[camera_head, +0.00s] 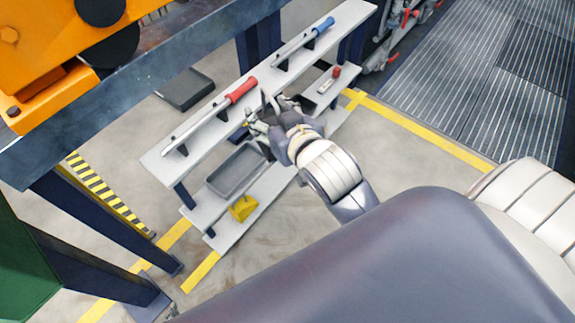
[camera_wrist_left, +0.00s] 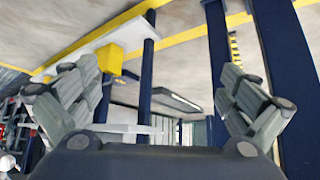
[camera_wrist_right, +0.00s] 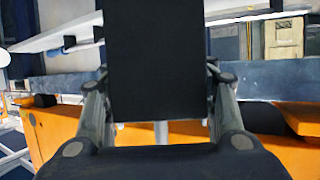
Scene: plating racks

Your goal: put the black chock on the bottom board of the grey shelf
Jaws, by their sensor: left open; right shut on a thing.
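The grey shelf (camera_head: 262,80) stands in the middle of the head view. Its bottom board (camera_head: 221,236) is low over the floor and bears a yellow chock (camera_head: 243,208) at the near end. My right gripper (camera_head: 262,110) is by the shelf, at about the height of its upper boards. In the right wrist view it is shut on the black chock (camera_wrist_right: 155,60), which shows as a dark block between the fingers. In the head view the chock is hard to make out. My left gripper (camera_wrist_left: 158,75) is open and empty; I cannot make it out in the head view.
Wrenches with a red handle (camera_head: 241,90) and a blue handle (camera_head: 322,26) lie on the top board. A grey tray (camera_head: 213,188) is on the middle board. A blue beam (camera_head: 130,110) with orange machinery (camera_head: 45,50) is at left. Floor near the bottom board is clear.

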